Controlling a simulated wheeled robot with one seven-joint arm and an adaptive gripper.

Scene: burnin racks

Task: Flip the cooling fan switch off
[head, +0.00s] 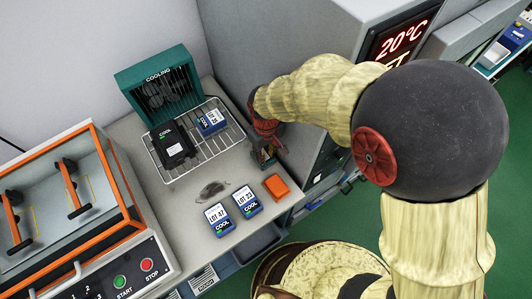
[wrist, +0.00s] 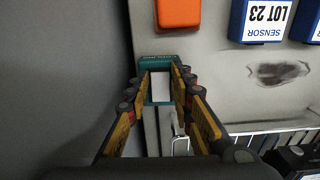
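The cooling fan (head: 160,85) is a teal box marked COOLING at the back of the bench. I cannot make out a switch on its body. My gripper (head: 265,155) points down over the bench's right side, right of the wire rack. In the wrist view my gripper (wrist: 160,85) has its two fingers apart. A small teal frame with a pale middle (wrist: 155,60) shows between and just beyond the fingertips, with small unreadable marks on its top edge. It may be the switch housing. Whether the fingers touch it, and its on or off position, I cannot tell.
A wire rack (head: 181,174) holds a black module (head: 173,145) and a blue sensor box (head: 211,122). Two more sensor boxes (head: 218,217) (head: 247,201) and an orange block (head: 277,187) lie in front. A dark smudge (head: 212,190) marks the bench. A grey cabinet wall (wrist: 65,80) rises close beside the gripper.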

